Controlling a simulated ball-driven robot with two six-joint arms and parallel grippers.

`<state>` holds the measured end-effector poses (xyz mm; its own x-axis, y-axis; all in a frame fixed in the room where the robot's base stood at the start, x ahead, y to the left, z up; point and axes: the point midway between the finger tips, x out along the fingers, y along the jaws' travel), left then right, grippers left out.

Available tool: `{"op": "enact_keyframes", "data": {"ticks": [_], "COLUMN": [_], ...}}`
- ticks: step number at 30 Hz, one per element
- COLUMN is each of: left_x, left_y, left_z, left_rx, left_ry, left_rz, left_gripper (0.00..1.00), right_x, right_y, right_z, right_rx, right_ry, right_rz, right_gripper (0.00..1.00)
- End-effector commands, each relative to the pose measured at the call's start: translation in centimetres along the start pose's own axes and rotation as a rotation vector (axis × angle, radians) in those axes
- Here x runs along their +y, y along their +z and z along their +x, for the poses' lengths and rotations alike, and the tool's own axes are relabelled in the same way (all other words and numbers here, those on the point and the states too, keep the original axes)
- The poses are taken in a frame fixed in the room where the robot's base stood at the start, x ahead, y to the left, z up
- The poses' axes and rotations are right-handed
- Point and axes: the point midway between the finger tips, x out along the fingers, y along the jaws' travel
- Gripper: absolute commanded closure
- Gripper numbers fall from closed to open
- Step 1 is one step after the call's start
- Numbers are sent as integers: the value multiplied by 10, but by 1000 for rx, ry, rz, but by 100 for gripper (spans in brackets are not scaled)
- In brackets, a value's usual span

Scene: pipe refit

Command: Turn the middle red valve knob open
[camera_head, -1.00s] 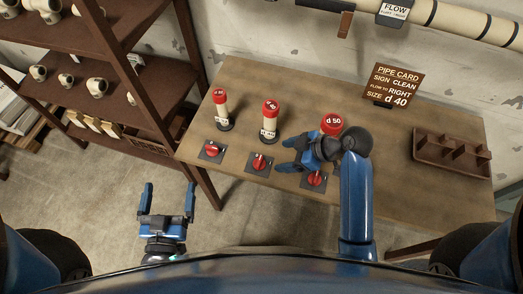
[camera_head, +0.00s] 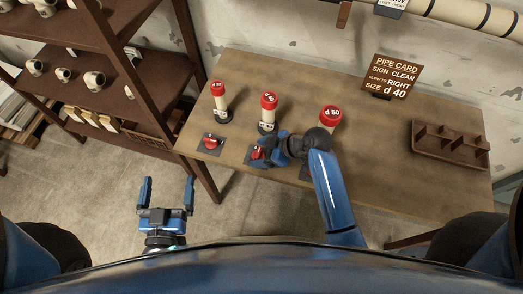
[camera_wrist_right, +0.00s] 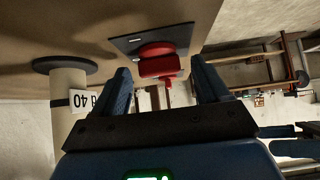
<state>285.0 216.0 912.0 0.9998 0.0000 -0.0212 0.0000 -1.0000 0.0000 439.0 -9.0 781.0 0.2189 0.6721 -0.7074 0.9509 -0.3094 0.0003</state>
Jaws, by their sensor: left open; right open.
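The middle red valve knob (camera_head: 257,153) sits on a dark plate near the table's front edge, in front of the middle red-capped pipe (camera_head: 268,115). In the right wrist view the knob (camera_wrist_right: 157,64) lies between the two fingers, just ahead of them. My right gripper (camera_head: 271,150) is open around or just short of the knob and partly covers it in the head view; contact cannot be told. My left gripper (camera_head: 168,186) is open and empty, off the table at the lower left.
The left red knob (camera_head: 210,143) stands beside its pipe (camera_head: 220,103). The d 50 pipe (camera_head: 329,121) stands close behind my right wrist; its knob is hidden by my arm. A pipe card (camera_head: 391,77) and brown rack (camera_head: 450,147) are at right, a shelf (camera_head: 150,85) at left.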

Motion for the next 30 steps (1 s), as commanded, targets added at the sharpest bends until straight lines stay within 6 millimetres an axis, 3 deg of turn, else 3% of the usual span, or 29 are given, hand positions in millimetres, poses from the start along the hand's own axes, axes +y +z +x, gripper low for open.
{"op": "enact_keyframes", "data": {"ticks": [5, 15, 30], "left_x": [0, 0, 0], "left_y": [0, 0, -13], "left_z": [0, 0, 0], "left_rx": [0, 0, 0], "left_ry": [0, 0, 0], "left_rz": [0, 0, 0], "left_gripper": [0, 0, 0], "right_x": [0, 0, -3], "right_y": [0, 0, -1], "right_z": [0, 0, -2], "right_rx": [0, 0, -1], "right_ry": [0, 0, 83], "right_rz": [0, 0, 87], "right_gripper": [29, 81, 82]}}
